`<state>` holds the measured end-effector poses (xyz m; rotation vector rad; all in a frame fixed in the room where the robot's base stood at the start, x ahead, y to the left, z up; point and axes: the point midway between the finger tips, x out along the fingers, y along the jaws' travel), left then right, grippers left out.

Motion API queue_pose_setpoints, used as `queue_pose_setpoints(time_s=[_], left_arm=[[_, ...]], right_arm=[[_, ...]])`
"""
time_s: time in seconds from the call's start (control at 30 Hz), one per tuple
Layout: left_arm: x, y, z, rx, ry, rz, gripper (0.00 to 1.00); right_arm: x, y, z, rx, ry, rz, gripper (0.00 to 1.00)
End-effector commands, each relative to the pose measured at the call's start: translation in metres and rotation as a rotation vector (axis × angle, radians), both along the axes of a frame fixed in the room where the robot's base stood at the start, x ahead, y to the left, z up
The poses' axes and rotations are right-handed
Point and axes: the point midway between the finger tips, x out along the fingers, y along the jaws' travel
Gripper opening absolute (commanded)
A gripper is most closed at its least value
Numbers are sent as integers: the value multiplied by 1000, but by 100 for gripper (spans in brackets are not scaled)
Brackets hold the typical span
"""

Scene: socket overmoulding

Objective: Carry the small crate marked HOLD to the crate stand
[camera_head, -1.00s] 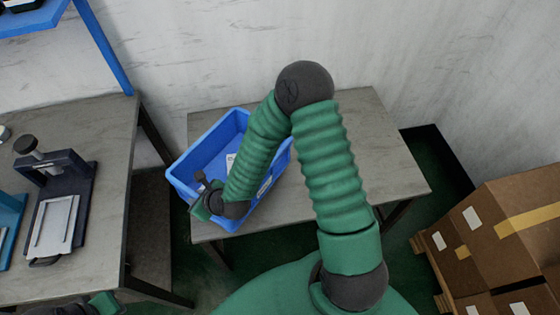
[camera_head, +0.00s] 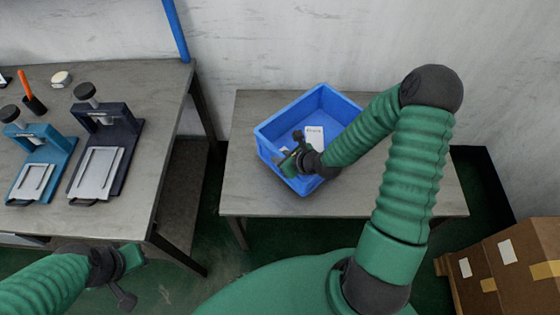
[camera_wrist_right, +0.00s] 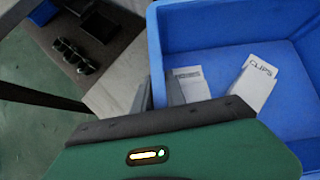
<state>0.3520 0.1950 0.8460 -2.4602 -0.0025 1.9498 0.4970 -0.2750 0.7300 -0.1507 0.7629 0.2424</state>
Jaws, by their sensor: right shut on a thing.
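A small blue open crate (camera_head: 272,152) is over the left part of a grey table in the head view; I cannot tell whether it rests on the top or hangs just above it. My right gripper (camera_head: 298,150) is shut on the crate's near left wall. The wrist view shows its fingers (camera_wrist_right: 160,92) at the blue wall (camera_wrist_right: 157,50). I see no HOLD mark. My left gripper (camera_head: 124,278) is low at the left, away from the crate; its jaw opening is unclear.
A workbench (camera_head: 165,150) at the left carries a dark press (camera_head: 110,150) and a blue press (camera_head: 45,160). Cardboard boxes (camera_head: 515,265) stand at the lower right. The table's right part (camera_head: 440,185) is free. A wall runs behind.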

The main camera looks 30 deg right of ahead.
Motion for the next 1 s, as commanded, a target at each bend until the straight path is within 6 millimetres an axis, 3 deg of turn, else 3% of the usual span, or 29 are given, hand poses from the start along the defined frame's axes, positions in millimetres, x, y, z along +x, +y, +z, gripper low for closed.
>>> queue_pose_setpoints(time_s=[0.1, 0.3, 0.33, 0.5, 0.8, 1.0], left_arm=[[0, 0, -11, 0, 0, 0, 22], [0, 0, -9, 0, 0, 0, 22], [0, 0, -9, 0, 0, 0, 22], [0, 0, -9, 0, 0, 0, 22], [0, 0, -8, 0, 0, 0, 22], [0, 0, 6, 0, 0, 0, 22]], right_arm=[[1, 0, -22, -1, -1, 3, 0], [1, -1, -22, 0, -3, 1, 0], [-1, 0, -23, 3, 3, -1, 18], [-1, 0, -23, 2, 2, -1, 38], [-2, -1, -21, 2, 2, -1, 38], [-25, -8, 7, 1, 0, -4, 38]])
